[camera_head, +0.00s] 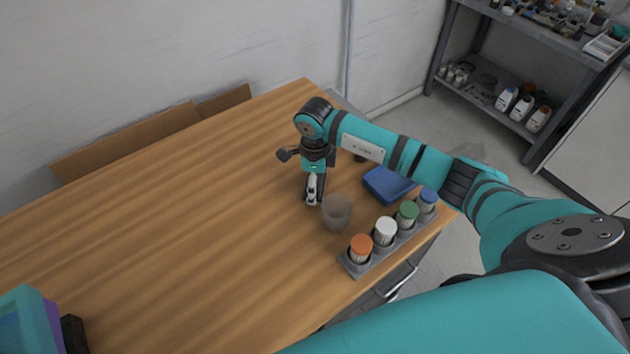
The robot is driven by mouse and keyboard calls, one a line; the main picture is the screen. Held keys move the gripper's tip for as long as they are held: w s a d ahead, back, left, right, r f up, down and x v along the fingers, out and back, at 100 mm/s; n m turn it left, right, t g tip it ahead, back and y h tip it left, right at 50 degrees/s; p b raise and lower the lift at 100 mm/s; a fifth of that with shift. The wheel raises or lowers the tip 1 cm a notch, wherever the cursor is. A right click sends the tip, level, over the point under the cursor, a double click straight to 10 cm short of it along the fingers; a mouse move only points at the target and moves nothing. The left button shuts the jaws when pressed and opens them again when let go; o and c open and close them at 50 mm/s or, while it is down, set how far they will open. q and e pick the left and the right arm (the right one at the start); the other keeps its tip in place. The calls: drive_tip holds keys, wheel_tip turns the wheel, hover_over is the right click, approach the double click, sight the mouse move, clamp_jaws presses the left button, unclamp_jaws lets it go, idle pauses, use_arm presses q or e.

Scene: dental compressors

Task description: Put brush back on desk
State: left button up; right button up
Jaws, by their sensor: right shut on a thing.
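My right gripper (313,197) points down over the wooden desk (190,230), just left of a grey translucent cup (336,212). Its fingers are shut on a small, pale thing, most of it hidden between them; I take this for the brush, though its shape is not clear. The fingertips are close to the desk top; I cannot tell whether the thing touches it. My left gripper is not in view.
A grey rack (352,266) holds containers with orange, white, green and blue lids near the desk's right edge. A blue box (388,185) lies behind it. A teal and purple object (30,322) is at bottom left. The desk's middle and left are clear.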

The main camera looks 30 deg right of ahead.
drive_tip(key=o, duration=0.9)
wheel_tip(320, 180, up, 11)
drive_tip(key=b, duration=0.3)
drive_tip(key=shift+r, duration=0.55)
